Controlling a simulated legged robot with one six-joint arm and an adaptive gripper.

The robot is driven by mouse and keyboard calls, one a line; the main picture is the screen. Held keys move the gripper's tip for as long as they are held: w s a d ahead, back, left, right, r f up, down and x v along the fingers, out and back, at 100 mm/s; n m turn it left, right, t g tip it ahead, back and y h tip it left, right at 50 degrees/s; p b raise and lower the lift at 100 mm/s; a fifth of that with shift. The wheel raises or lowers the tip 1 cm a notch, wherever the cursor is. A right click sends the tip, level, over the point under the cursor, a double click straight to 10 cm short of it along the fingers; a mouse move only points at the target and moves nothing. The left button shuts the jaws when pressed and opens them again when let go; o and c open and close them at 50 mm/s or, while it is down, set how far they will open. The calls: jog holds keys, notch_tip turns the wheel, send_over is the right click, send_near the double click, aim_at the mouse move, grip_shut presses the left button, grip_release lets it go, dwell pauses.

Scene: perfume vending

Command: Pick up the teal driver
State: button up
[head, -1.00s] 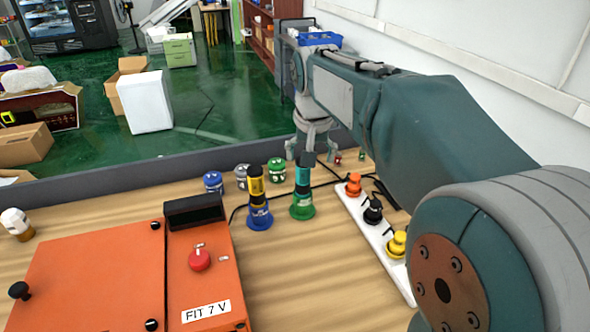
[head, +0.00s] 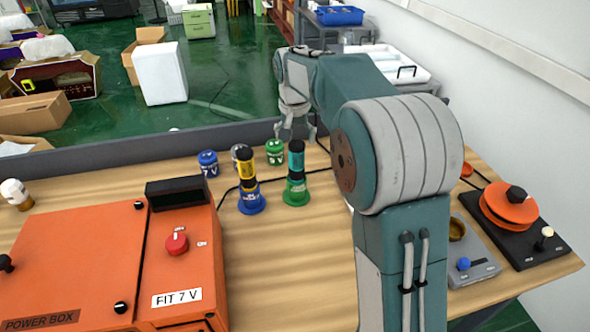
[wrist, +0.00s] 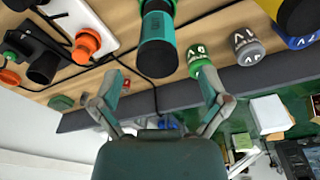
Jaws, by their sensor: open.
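The teal driver (head: 296,160) stands upright in a green round base (head: 297,193) on the wooden table; its dark tip end is up. In the wrist view the teal driver (wrist: 157,48) shows ahead of the fingers, near the top middle. My gripper (head: 296,122) is behind and above the driver in the head view, and its fingers are apart and empty. In the wrist view my gripper (wrist: 160,95) has its two fingers spread wide, with the driver beyond them and not between the tips. A yellow driver (head: 247,168) stands in a blue base (head: 251,201) just left.
Small blue (head: 208,163) and green (head: 275,151) jars stand behind the drivers. An orange power box (head: 90,255) fills the left front. A grey device (head: 480,268) and an orange reel (head: 508,205) sit at right. A power strip (wrist: 100,25) shows in the wrist view.

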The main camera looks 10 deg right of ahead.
aim_at(298, 144)
jog(key=f, duration=0.3)
jog(key=d+f, duration=0.1)
jog(key=shift+w+f, duration=0.3)
jog(key=shift+w, duration=0.05)
jog(key=shift+a+f, duration=0.25)
jog(key=shift+a, duration=0.25)
jog(key=shift+d, duration=0.4)
jog(key=c, duration=1.2)
